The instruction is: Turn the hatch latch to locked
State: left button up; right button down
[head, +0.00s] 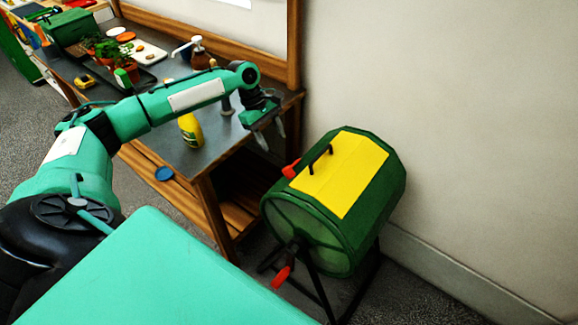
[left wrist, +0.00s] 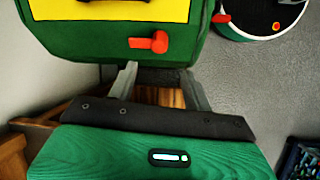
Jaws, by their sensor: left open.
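A green drum (head: 300,232) on a black stand has a yellow hatch (head: 345,172) with a black handle (head: 317,158). A red latch (head: 290,169) sits by the hatch's left edge. In the left wrist view the latch (left wrist: 150,42) lies on the green wall just below the yellow hatch (left wrist: 110,10), its bar roughly level in the picture. My left gripper (head: 272,140) is open and empty, above and left of the latch in the head view. In the left wrist view its fingers (left wrist: 160,72) point at the drum, with the latch ahead between them, apart from it. My right gripper is not in view.
A wooden workbench (head: 185,152) stands left of the drum, holding a yellow bottle (head: 190,130), a brown pump bottle (head: 200,55) and potted plants (head: 105,48). A red crank grip (head: 281,277) sticks out at the drum's front. The wall (head: 470,130) is close on the right.

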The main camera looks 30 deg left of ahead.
aim_at(286, 168)
pick_arm(q)
jog(key=p+x, duration=0.1)
jog(key=x, duration=1.1)
jog(key=c, duration=1)
